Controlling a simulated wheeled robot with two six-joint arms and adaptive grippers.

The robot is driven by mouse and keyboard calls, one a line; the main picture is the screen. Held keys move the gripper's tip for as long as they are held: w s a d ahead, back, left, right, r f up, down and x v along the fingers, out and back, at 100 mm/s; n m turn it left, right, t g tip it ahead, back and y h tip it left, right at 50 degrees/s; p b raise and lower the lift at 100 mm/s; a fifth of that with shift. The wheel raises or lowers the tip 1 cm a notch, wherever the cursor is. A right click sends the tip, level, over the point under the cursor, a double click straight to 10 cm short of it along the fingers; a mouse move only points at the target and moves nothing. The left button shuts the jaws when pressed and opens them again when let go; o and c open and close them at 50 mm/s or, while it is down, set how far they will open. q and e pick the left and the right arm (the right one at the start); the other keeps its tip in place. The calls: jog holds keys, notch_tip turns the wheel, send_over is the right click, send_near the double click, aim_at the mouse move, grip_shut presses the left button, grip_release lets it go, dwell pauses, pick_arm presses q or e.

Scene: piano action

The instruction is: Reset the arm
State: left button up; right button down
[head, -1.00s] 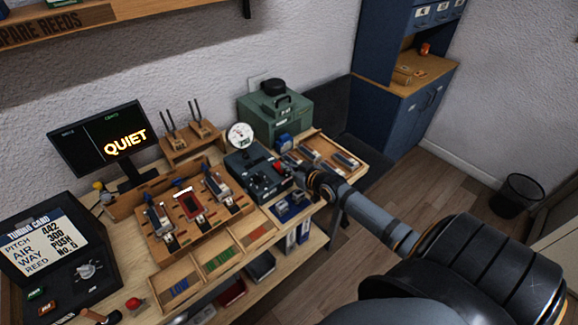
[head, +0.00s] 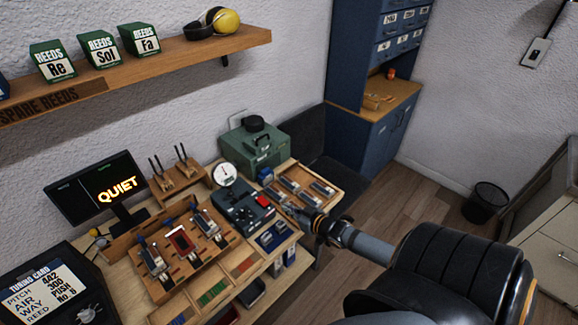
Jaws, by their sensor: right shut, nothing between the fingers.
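My right gripper (head: 290,208) is at the right side of the workbench, close by the dark control box (head: 243,209) with a red button and a round white dial (head: 224,174). It is shut with nothing in it. My right arm reaches in from the lower right. The wooden rack (head: 163,262) with several reed-like pieces stands left of the gripper. A tray (head: 321,203) with several metal-topped pieces lies just behind and right of the gripper. My left gripper is not in view.
A monitor (head: 93,189) reading QUIET and a tuning card panel (head: 36,288) stand at the left. A green case (head: 256,148) sits at the back of the bench. A shelf (head: 180,62) holds green reed boxes. A blue cabinet (head: 345,98) and a bin (head: 485,203) stand beyond open floor.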

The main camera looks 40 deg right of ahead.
jog(key=shift+w+f, duration=0.1)
dwell(0.3)
jog(key=s+d+f+b, duration=0.1)
jog(key=f, duration=0.3)
jog(key=s+d+f+g+h+b, duration=0.1)
jog(key=s+f, duration=0.1)
jog(key=f, duration=0.3)
jog(key=s+d+f+m+g+h+b, duration=0.1)
jog(key=s+f, duration=0.1)
jog(key=f, duration=0.3)
jog(key=shift+d, duration=0.4)
jog(key=s+a+f+g+b, duration=0.2)
jog(key=s+f+g+b, duration=0.15)
jog(key=s+f, duration=0.85)
jog(key=s+a+f+g+b, duration=0.35)
jog(key=s+f, duration=0.45)
jog(key=f, duration=0.8)
jog(key=s+a+f+g, duration=0.1)
jog(key=s+a+f, duration=0.2)
jog(key=s, duration=0.3)
jog(key=s+a+f+g+b, duration=0.1)
jog(key=s+a+f+g, duration=0.1)
jog(key=s+a+f, duration=0.2)
jog(key=s+a, duration=0.1)
jog(key=s, duration=0.2)
jog(key=shift+f+n+g+b, duration=0.2)
jog(key=shift+n+g+b, duration=0.1)
